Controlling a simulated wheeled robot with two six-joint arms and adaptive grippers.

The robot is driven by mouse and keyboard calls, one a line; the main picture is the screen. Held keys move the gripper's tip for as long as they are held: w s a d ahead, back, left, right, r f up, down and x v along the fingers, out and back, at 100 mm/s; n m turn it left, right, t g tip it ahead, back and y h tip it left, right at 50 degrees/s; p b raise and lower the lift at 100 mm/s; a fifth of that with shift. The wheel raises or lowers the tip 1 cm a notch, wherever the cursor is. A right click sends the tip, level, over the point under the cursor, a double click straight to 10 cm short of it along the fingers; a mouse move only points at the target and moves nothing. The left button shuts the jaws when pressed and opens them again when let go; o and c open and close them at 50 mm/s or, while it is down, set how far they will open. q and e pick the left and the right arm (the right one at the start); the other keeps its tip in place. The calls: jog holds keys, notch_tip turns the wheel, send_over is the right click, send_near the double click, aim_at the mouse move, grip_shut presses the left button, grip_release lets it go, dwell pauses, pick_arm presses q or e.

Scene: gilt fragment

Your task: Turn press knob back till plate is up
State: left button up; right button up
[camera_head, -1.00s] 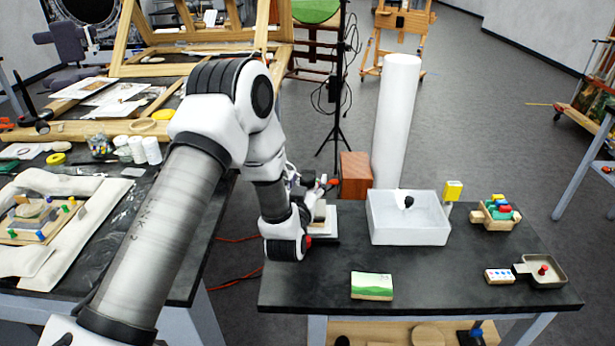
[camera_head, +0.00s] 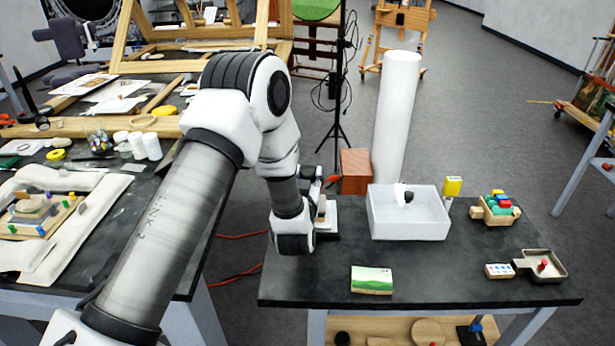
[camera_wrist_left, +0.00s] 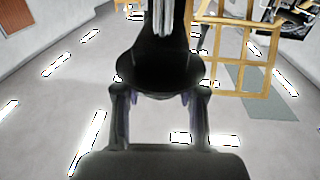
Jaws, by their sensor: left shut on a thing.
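My left gripper (camera_head: 316,184) is at the left end of the dark right-hand table, mostly hidden behind its own wrist. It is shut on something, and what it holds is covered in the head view. In the left wrist view my fingers (camera_wrist_left: 160,105) flank a dark rounded shape that I cannot identify. My right gripper is not in view.
A white open box (camera_head: 408,226) stands right of the press, with a reddish wooden block (camera_head: 355,171) behind. A green-topped block (camera_head: 371,280) lies in front.

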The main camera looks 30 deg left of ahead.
pick_arm(q)
jog(key=n+g+y+b, duration=0.1)
jog(key=n+g+y, duration=0.1)
jog(key=n+y, duration=0.1)
jog(key=shift+w+d+g+y+b, duration=0.1)
jog(key=shift+g+y+b, duration=0.2)
jog(key=shift+y, duration=0.1)
jog(key=n+g+y, duration=0.2)
jog(key=g, duration=0.1)
jog(key=n+g+y+b, duration=0.1)
jog(key=n+g+y, duration=0.1)
jog(key=n+g, duration=0.1)
jog(key=shift+n+g+y, duration=0.3)
jog(key=shift+g+y, duration=0.1)
jog(key=shift+g, duration=0.1)
jog(key=n+g+b, duration=0.1)
jog(key=g, duration=0.2)
jog(key=shift+f+n+y, duration=0.1)
jog(key=shift+n+y, duration=0.3)
jog(key=n+g+b, duration=0.1)
jog(key=n+g, duration=0.2)
jog(key=g, duration=0.2)
jog(key=shift+f+b, duration=0.1)
jog(key=shift+b, duration=0.25)
jog(key=n+g, duration=0.2)
jog(key=shift+g, duration=0.4)
jog(key=shift+n+g+h+p, duration=0.65)
jog(key=shift+n+g, duration=0.45)
jog(key=shift+g, duration=0.5)
